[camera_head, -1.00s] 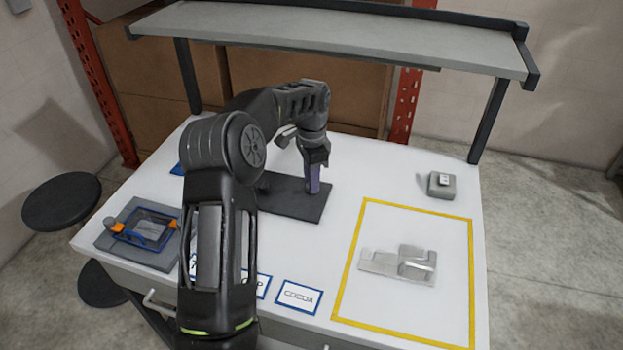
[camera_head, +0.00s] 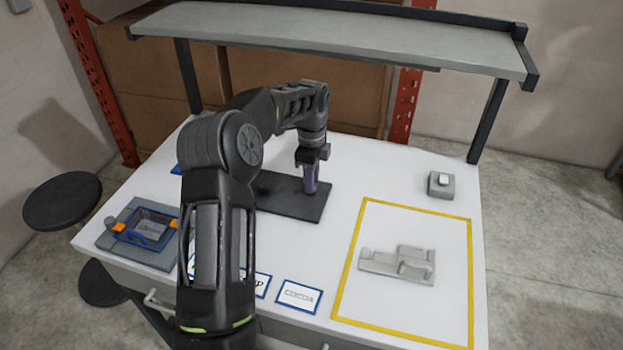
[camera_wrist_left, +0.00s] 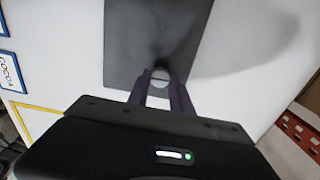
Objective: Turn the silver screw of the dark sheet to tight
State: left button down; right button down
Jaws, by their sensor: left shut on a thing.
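The dark sheet (camera_head: 290,203) lies flat on the white table, partly hidden behind my left arm. In the left wrist view the sheet (camera_wrist_left: 150,35) fills the upper middle. My left gripper (camera_head: 311,188) points down over the sheet's right part, its purple fingers close to the surface. In the left wrist view the silver screw (camera_wrist_left: 160,76) shows as a small round light head between the fingertips of my left gripper (camera_wrist_left: 160,88), which is shut on it. How tight the screw is cannot be told. My right gripper is not in view.
A yellow-framed area (camera_head: 340,300) with a silver bracket (camera_head: 398,264) lies at the right. A small grey box (camera_head: 441,185) stands behind it. A blue-edged tray (camera_head: 140,228) is at the left, and labelled cards (camera_head: 299,296) lie in front. A shelf (camera_head: 330,40) spans the back.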

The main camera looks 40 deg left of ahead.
pick_arm(q)
jog(key=shift+w+a+r, duration=0.15)
jog(key=shift+a+r, duration=0.05)
jog(key=shift+r, duration=0.1)
jog(key=c, duration=1.5)
grip_release()
jog(key=o, duration=0.4)
jog(key=shift+d+f, duration=0.1)
jog(key=shift+f, duration=0.1)
jog(key=shift+r, duration=0.5)
notch_tip(320, 180, up, 6)
jog(key=shift+r+b, duration=0.15)
jog(key=shift+b, duration=0.7)
notch_tip(320, 180, up, 5)
jog(key=p, duration=0.4)
